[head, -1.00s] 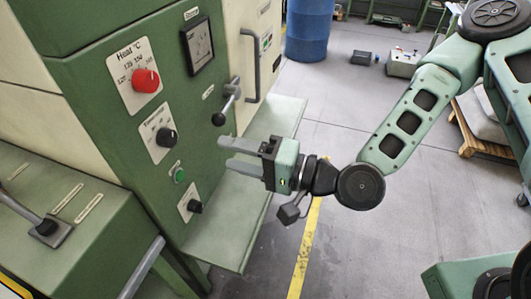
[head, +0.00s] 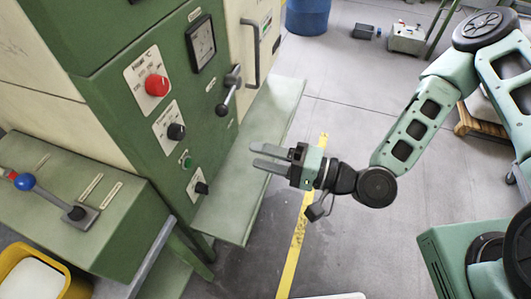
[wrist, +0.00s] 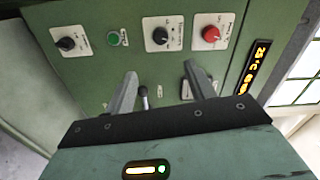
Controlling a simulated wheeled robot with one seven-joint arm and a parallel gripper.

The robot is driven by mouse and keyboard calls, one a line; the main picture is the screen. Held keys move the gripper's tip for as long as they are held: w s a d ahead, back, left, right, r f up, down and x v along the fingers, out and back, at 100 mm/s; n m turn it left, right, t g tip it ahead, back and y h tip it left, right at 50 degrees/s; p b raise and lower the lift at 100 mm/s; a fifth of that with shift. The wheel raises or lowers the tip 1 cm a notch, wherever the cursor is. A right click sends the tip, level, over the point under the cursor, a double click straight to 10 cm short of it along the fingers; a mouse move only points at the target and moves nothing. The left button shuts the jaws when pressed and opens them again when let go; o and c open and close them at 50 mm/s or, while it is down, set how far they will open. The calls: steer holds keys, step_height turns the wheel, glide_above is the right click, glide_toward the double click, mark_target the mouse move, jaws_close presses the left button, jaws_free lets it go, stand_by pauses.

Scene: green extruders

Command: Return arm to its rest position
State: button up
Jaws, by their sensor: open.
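My gripper (head: 268,157) is open and empty in the head view, its two fingers pointing left toward the green machine panel (head: 215,125). A gap shows between the fingertips and the panel. The arm stretches in from the right over the floor. In the wrist view my gripper (wrist: 165,88) shows as two spread fingers with nothing between them but the panel behind. The panel carries a red knob (head: 157,85), a black knob (head: 176,131), a green button (head: 186,162), a lower black knob (head: 201,188) and a lever with a black ball (head: 222,109).
A green shelf (head: 222,212) juts out below the panel, under my gripper. A bench with a blue-balled lever (head: 25,181) and a yellow bin (head: 62,278) stand at left. A blue barrel (head: 307,16) stands behind. The floor around the yellow line (head: 293,240) is mostly clear.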

steer(key=shift+f, duration=0.1)
steer(key=s+d+f+n+g+h+b, duration=0.2)
steer(key=d+f+n+g+h+b, duration=0.1)
steer(key=d+f+n+g+h, duration=0.55)
steer(key=s+d+r+n+h+b, duration=0.1)
steer(key=s+r+h, duration=0.2)
steer(key=r, duration=0.4)
steer(key=s+d+r+n+t+h+b, duration=0.1)
steer(key=s+d+r+h, duration=0.1)
steer(key=s+r+h, duration=0.2)
step_height(320, 180, up, 4)
steer(key=shift+s+d+f, duration=0.15)
steer(key=shift+s+d, duration=0.05)
steer(key=shift+s, duration=0.45)
steer(key=shift+t+h, duration=0.25)
stand_by(0.7)
